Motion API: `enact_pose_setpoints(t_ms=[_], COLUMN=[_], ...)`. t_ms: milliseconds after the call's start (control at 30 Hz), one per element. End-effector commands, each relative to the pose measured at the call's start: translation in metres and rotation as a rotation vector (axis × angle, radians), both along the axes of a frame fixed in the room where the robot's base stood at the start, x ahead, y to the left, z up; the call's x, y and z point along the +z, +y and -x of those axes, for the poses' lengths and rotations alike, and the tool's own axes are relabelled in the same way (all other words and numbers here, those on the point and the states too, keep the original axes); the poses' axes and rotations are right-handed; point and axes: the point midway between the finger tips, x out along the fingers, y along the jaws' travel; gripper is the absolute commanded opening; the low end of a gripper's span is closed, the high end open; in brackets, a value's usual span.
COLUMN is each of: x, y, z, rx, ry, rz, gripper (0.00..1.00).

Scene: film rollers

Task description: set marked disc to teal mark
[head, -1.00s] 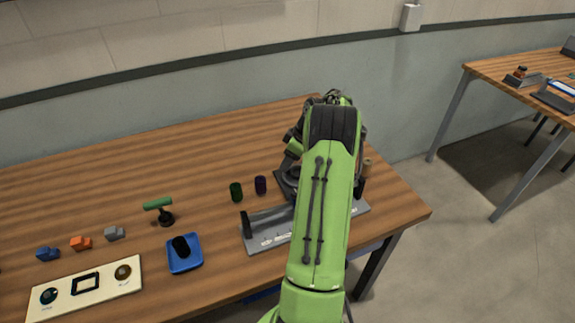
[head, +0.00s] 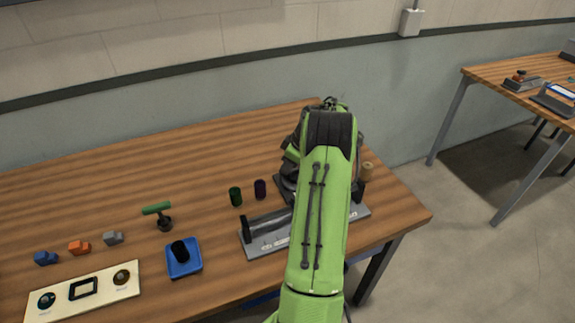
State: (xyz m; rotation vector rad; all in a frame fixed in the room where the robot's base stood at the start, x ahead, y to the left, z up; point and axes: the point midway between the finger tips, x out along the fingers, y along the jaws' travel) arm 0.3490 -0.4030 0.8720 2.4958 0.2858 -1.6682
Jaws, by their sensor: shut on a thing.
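My green arm reaches over the right part of the bench, and its forearm and wrist cover the place where my gripper is. The gripper's fingers and what they hold are hidden. A dark flat base (head: 284,187) shows partly at the left of my wrist, mostly hidden behind the arm. I cannot make out a marked disc or a teal mark on it. A cream panel (head: 66,314) at the front left carries a dark teal round piece (head: 46,300), a black square frame (head: 83,288) and a brown round piece (head: 122,277).
A grey roller stand (head: 262,242) lies partly under my arm. Dark green (head: 235,196) and purple (head: 260,189) cylinders stand behind it. A blue tray (head: 184,271), a green-topped roller tool (head: 157,209) and small blocks (head: 79,247) are left. The back left of the bench is clear.

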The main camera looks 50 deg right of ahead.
Motion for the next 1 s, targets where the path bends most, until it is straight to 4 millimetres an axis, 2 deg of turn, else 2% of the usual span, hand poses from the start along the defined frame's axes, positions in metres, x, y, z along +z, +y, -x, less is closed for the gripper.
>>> enact_pose_setpoints(t_ms=[267,1000], x=[0.0,0.001], y=[-0.005,-0.027], z=[-0.001,0.005], rx=[-0.14,-0.83], ry=[0.0,-0.001], rz=[0.001,0.002], gripper=[0.0,0.0])
